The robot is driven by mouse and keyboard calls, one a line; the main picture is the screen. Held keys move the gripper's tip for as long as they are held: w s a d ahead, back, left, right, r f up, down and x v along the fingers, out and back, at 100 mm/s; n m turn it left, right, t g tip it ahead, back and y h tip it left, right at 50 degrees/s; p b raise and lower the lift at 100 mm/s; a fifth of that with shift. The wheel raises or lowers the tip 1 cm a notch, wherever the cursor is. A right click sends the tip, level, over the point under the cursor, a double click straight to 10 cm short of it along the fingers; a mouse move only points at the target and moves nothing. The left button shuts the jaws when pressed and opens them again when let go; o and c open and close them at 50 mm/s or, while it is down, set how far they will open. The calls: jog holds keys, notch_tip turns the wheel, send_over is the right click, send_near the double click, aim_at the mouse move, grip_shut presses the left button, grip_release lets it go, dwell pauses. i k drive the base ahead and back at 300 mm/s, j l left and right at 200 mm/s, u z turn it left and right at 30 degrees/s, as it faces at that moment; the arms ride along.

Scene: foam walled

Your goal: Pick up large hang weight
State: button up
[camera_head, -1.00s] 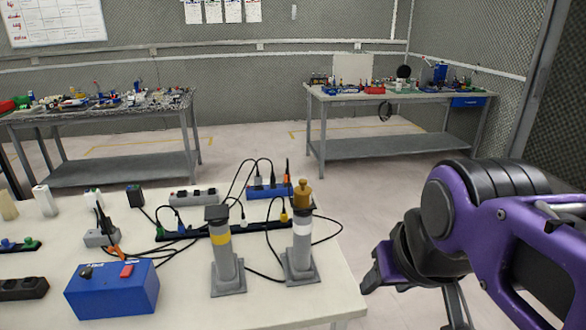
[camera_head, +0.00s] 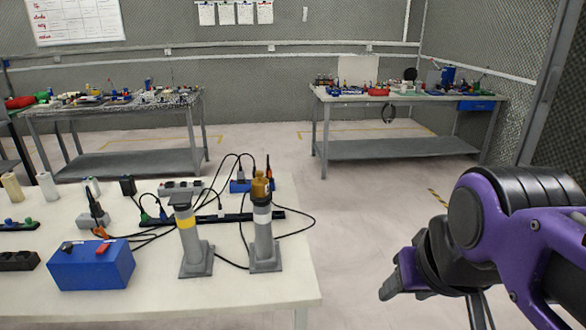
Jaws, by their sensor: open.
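A small brass-coloured weight (camera_head: 260,187) sits on top of the right grey post stand (camera_head: 263,242), which has a white band. It looks like the hang weight, but I cannot tell whether it is the large one. A second grey post stand (camera_head: 192,240) with a yellow band and a dark flat top stands just left of it. Both are upright near the right end of the white table (camera_head: 215,305). My gripper (camera_head: 393,284) is on the right, beyond the table's right edge, well apart from the weight. It is open, with nothing seen in it.
A blue box (camera_head: 92,268) with a red switch stands front left on the white table. Power strips (camera_head: 220,218) and black cables lie behind the stands. Two cluttered workbenches (camera_head: 405,96) stand at the back. The floor right of the table is clear.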

aim_at(259, 184)
jog(key=l+u, duration=0.15)
jog(key=u, duration=0.3)
jog(key=k+l+u, duration=0.1)
jog(key=u, duration=0.3)
